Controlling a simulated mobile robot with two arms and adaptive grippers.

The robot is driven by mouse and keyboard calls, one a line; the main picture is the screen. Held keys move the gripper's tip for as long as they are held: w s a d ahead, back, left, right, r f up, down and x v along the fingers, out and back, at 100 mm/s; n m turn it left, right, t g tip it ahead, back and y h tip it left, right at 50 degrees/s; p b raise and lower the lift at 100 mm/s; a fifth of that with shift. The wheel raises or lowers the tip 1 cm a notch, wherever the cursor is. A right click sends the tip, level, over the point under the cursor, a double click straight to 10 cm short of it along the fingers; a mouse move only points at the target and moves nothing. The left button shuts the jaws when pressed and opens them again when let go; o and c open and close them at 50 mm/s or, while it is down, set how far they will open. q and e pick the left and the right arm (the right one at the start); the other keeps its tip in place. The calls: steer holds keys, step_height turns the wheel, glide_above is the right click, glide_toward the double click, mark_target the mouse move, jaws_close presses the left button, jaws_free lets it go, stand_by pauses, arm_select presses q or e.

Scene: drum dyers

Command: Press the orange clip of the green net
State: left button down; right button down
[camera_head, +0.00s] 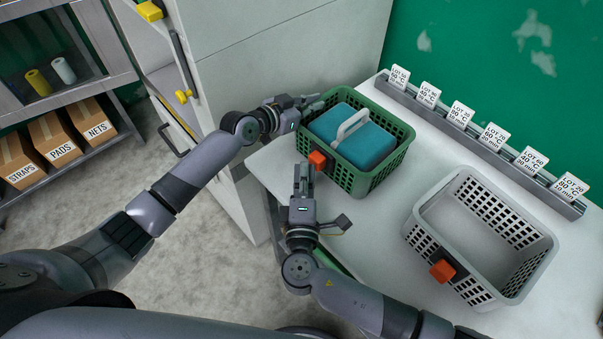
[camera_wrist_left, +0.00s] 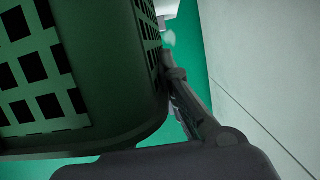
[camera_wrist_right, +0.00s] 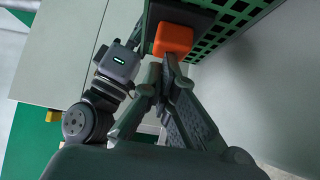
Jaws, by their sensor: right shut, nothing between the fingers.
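The green net is a green basket (camera_head: 372,183) on the white worktop, with a teal block (camera_head: 355,137) with a pale handle inside. Its orange clip (camera_head: 317,159) is on the near left wall and also shows in the right wrist view (camera_wrist_right: 173,39). My right gripper (camera_head: 303,168) is shut and empty. Its fingertips (camera_wrist_right: 164,62) are just below the clip; whether they touch it I cannot tell. My left gripper (camera_head: 312,103) is at the basket's far left corner. In the left wrist view one finger lies along the basket wall (camera_wrist_left: 110,60); the other is hidden.
A grey basket (camera_head: 540,255) with its own orange clip (camera_head: 442,270) stands on the worktop (camera_head: 395,215) at the right. A rail with several lot cards (camera_head: 461,113) runs along the back. A grey cabinet (camera_head: 270,55) stands behind the left arm. Labelled boxes (camera_head: 55,140) sit on a shelf.

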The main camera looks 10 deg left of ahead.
steer(key=shift+w+d, duration=0.65)
steer(key=shift+w, duration=0.2)
arm_select(q)
steer(key=shift+s, duration=0.1)
steer(key=shift+d, duration=0.1)
steer(key=shift+f, duration=0.1)
arm_select(e)
steer(key=shift+s+a, duration=0.25)
steer(key=shift+s, duration=0.1)
steer(key=s+a, duration=0.2)
steer(key=shift+s+f, duration=0.1)
steer(key=shift+s, duration=0.25)
steer(key=s+d, duration=0.1)
steer(key=s, duration=0.9)
steer(key=shift+d, duration=0.25)
steer(key=shift+s, duration=0.1)
arm_select(q)
steer(key=c, duration=1.7)
jaws_free()
arm_select(e)
steer(key=shift+a, duration=0.1)
